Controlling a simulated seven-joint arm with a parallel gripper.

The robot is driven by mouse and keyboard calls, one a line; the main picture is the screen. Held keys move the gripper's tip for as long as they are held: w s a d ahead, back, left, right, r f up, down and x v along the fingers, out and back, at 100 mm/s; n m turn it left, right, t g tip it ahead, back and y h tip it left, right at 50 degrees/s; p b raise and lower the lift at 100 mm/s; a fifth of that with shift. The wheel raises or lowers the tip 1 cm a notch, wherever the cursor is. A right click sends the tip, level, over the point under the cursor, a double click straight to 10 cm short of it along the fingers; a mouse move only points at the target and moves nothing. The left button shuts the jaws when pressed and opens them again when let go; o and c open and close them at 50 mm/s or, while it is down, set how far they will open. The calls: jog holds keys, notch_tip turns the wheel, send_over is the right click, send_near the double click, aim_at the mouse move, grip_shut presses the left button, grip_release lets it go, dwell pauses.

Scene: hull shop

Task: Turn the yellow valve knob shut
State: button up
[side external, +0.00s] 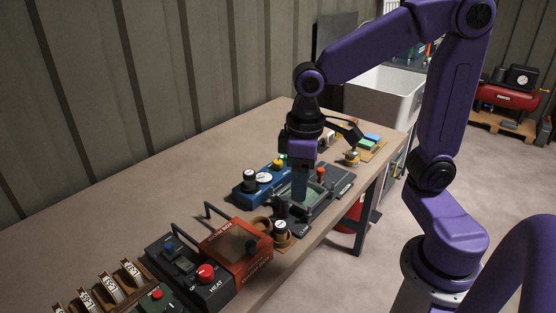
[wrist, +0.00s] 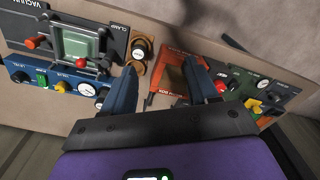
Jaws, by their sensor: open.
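The yellow valve knob (wrist: 62,87) is on a blue panel (wrist: 30,73) at the left of the wrist view, beside a green part and a gauge. In the side view the yellow knob (side external: 281,161) shows at the far end of the blue box (side external: 268,191). My gripper (side external: 300,194) points down over the bench, to the right of the blue box and apart from the knob. In the wrist view its two fingers (wrist: 162,95) are spread with nothing held between them. The knob's pointer is too small to read.
A dark clamp panel (side external: 338,188) with a greenish window lies below my gripper. A red-orange box (side external: 236,250) with an upright handle and a dark heat unit (side external: 190,272) stand nearer the camera. The bench's back left (side external: 170,190) is clear.

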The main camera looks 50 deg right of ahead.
jog(key=w+d+m, duration=0.3)
jog(key=w+m, duration=0.2)
jog(key=w, duration=0.5)
jog(key=m, duration=1.1)
send_over(278, 161)
notch_tip(278, 161, down, 18)
jog(key=shift+r, duration=0.1)
jog(key=c, duration=1)
